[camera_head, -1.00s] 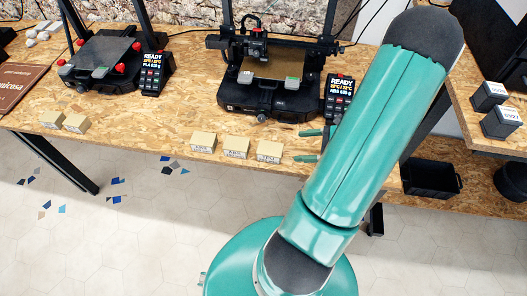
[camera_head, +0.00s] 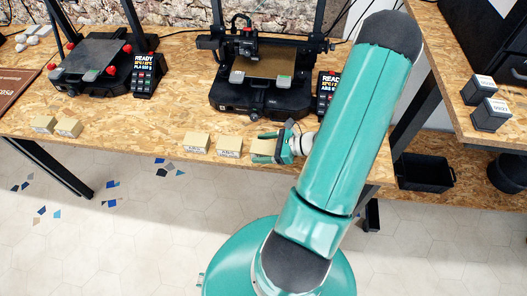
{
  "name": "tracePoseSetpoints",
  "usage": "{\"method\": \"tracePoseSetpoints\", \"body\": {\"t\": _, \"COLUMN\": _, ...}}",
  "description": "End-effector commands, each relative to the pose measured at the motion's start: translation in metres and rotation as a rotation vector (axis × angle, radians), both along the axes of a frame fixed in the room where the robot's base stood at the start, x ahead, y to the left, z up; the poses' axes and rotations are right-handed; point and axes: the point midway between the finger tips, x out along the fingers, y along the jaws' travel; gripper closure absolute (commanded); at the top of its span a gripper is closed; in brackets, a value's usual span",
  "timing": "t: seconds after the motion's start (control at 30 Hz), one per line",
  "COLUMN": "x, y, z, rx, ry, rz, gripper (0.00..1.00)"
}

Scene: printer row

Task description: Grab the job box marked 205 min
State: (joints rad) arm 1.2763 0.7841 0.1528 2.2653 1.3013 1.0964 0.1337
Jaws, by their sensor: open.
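Several small tan job boxes stand along the front edge of the wooden table (camera_head: 130,124). Three are in front of the middle printer: a left one (camera_head: 196,142), a middle one (camera_head: 229,146) and a right one (camera_head: 263,148). Their front labels are too small to read for sure, so I cannot tell which is marked 205 min. My gripper (camera_head: 266,146) is open at the right box, with its green fingers around or just over it. The gripper hides the right end of that box. Two more tan boxes (camera_head: 43,124) (camera_head: 68,128) stand at the left.
Two black printers, left (camera_head: 95,62) and middle (camera_head: 262,98), stand behind the boxes with READY displays. A black bin (camera_head: 425,173) is below. Bare tabletop lies between the box groups.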

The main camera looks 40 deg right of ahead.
Motion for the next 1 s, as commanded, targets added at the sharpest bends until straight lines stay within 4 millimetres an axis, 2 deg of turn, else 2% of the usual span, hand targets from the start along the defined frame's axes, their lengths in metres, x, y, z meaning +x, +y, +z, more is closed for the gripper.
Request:
{"method": "tracePoseSetpoints", "body": {"t": 0.13, "x": 0.0, "y": 0.0, "z": 0.0, "rx": 0.0, "ry": 0.0, "rz": 0.0, "gripper": 0.24}}
{"method": "tracePoseSetpoints", "body": {"t": 0.4, "x": -0.001, "y": 0.0, "z": 0.0, "rx": -0.001, "ry": -0.001, "rz": 0.0, "gripper": 0.75}}
{"method": "tracePoseSetpoints", "body": {"t": 0.77, "x": 0.0, "y": -0.001, "z": 0.003, "rx": -0.002, "ry": -0.001, "rz": 0.002, "gripper": 0.75}}
{"method": "tracePoseSetpoints", "body": {"t": 1.0, "x": 0.004, "y": -0.004, "z": 0.019, "rx": -0.005, "ry": -0.002, "rz": 0.009, "gripper": 0.75}}
